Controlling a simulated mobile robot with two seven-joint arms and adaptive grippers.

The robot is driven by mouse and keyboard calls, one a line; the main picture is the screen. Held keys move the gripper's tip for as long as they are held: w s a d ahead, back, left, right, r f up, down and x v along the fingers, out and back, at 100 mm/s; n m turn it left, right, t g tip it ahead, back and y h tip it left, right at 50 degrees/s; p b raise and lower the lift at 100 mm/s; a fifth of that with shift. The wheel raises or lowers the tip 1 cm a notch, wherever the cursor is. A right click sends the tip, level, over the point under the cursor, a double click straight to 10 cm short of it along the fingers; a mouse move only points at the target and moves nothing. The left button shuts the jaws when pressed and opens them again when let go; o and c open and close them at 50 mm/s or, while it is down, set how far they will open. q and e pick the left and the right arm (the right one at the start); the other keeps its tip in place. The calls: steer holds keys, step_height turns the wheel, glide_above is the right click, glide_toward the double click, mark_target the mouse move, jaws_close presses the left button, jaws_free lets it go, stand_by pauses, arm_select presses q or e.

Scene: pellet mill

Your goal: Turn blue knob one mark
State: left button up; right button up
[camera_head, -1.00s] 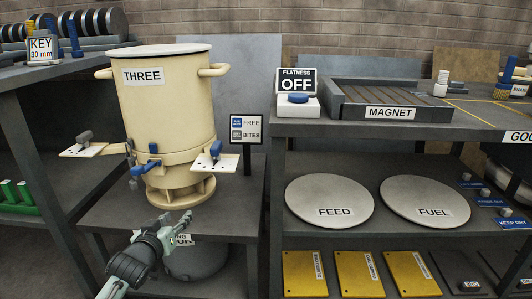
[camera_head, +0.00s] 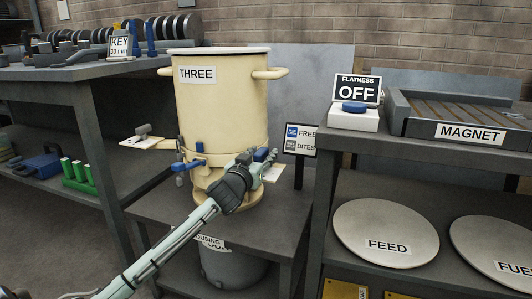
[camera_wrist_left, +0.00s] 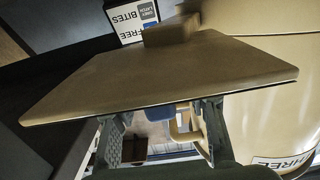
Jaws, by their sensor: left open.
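The cream vessel labelled THREE (camera_head: 222,112) stands on a low grey table. A blue knob (camera_head: 261,154) shows at its right side plate (camera_head: 274,172), partly hidden by my left gripper (camera_head: 254,160). My left gripper is at that plate, its fingers open. In the left wrist view the plate's flat face (camera_wrist_left: 160,75) fills the middle. A blue part (camera_wrist_left: 160,112) shows just below its edge, between the two fingers (camera_wrist_left: 162,128); I cannot tell whether they touch it. Another blue handle (camera_head: 188,164) sits at the vessel's front left. My right gripper is out of view.
A FREE/BITES sign (camera_head: 300,139) stands just right of the plate, close to my gripper. A grey shelf (camera_head: 325,190) with a FLATNESS OFF box (camera_head: 354,118) and MAGNET tray (camera_head: 470,133) is on the right. A left bench (camera_head: 80,72) carries a KEY 30 mm sign (camera_head: 120,46).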

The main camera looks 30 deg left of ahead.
arm_select(q)
steer(key=shift+x, duration=1.2)
jaws_close()
